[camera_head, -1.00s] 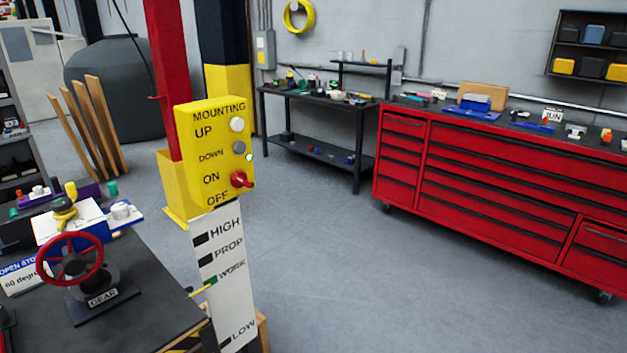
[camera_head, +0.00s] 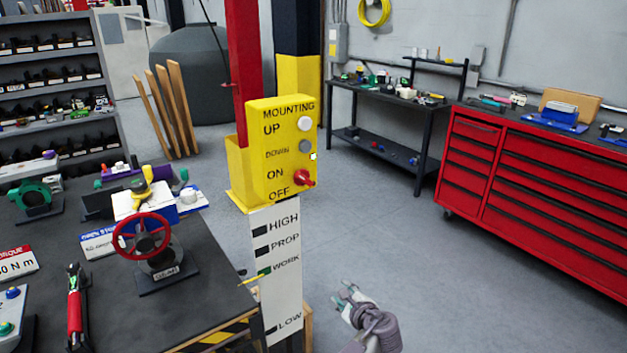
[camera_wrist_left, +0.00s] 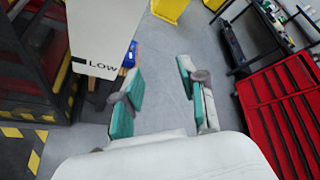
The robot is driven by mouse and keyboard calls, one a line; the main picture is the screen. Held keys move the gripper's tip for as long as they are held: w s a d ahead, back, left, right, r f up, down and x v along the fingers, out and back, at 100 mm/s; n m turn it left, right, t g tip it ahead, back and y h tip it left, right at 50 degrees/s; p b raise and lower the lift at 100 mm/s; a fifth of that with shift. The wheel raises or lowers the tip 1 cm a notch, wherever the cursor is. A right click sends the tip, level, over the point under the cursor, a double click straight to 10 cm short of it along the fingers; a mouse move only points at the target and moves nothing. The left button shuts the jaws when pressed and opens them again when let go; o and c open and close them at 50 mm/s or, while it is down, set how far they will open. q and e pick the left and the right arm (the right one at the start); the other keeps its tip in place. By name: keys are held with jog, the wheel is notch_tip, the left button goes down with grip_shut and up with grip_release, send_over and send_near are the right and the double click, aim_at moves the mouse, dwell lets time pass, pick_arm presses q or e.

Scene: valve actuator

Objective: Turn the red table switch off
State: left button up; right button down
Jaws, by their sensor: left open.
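The red switch (camera_head: 305,180) is a knob on the lower right of the yellow control box (camera_head: 268,150), beside the ON and OFF labels. I cannot tell clearly which label it points to. A small pale light (camera_head: 313,156) shows above it. My left gripper (camera_head: 346,294) is at the bottom of the head view, below and to the right of the box, apart from the switch. In the left wrist view its fingers (camera_wrist_left: 164,85) are spread and empty. The switch is not in the wrist view. My right gripper is not in view.
The white level board (camera_head: 275,270) stands below the box; its LOW end shows in the left wrist view (camera_wrist_left: 105,40). A dark table (camera_head: 215,290) with a red handwheel (camera_head: 141,237) is at left. A red cabinet (camera_head: 540,200) is at right. The floor between is clear.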

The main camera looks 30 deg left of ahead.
pick_arm(q)
notch_tip(320, 180, up, 17)
jog(key=w+a+n+y, duration=0.1)
jog(key=w+y, duration=0.1)
jog(key=y, duration=0.2)
jog(key=n+g+y, duration=0.1)
jog(key=y, duration=0.1)
send_near(307, 181)
jog(key=shift+n, duration=0.3)
jog(key=p+x, duration=0.4)
jog(key=x, duration=0.3)
jog(key=shift+w+a+r+p, duration=0.1)
jog(key=shift+w+a+p, duration=0.1)
jog(key=shift+a+p, duration=0.2)
jog(key=shift+w+a, duration=0.2)
jog(key=shift+a, duration=0.25)
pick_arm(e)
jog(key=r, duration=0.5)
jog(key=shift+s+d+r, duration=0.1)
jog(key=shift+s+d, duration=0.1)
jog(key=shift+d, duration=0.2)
pick_arm(q)
grip_shut()
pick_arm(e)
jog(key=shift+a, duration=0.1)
